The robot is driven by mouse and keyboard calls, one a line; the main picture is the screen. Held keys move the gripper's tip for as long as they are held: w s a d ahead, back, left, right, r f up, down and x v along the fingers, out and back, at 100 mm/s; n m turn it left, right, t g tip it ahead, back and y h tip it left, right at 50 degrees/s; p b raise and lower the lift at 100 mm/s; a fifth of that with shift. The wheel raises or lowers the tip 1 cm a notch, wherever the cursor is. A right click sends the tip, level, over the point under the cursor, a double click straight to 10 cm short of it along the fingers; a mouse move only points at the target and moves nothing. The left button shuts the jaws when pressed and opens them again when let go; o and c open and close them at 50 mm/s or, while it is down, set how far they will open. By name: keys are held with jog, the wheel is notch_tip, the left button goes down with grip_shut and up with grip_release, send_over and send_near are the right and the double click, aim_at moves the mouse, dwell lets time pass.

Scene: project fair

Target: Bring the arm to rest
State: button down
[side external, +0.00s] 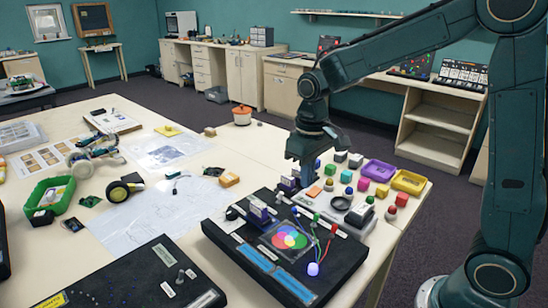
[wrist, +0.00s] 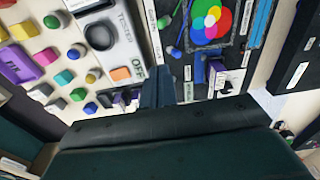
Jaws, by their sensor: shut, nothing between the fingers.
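My gripper (side external: 302,180) is at the end of my dark green arm, pointing down over the table near the far side of the black board. It is shut and holds nothing. In the wrist view the shut fingers (wrist: 158,88) show at the middle, beside the edge of the black board (wrist: 172,70). The black board (side external: 335,283) carries a disc of overlapping red, green and blue circles (side external: 289,237) and a lit bluish lamp (side external: 313,269). I cannot tell the exact height of the fingertips above the table.
Colored blocks and knobs stand right of my gripper, with a purple tray (side external: 379,170) and a yellow tray (side external: 409,182) near the table's right edge. A green bin (side external: 50,197) and a second black board (side external: 140,285) are at left. The air above the table is mostly free.

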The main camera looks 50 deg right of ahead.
jog(key=s+r+t, duration=0.2)
jog(key=s+r, duration=0.2)
jog(key=s, duration=0.6)
jog(key=s+r+t, duration=0.3)
jog(key=s+r, duration=0.1)
jog(key=s, duration=0.6)
jog(key=shift+a+r, duration=0.25)
jog(key=shift+r, duration=0.1)
jog(key=shift+w, duration=0.1)
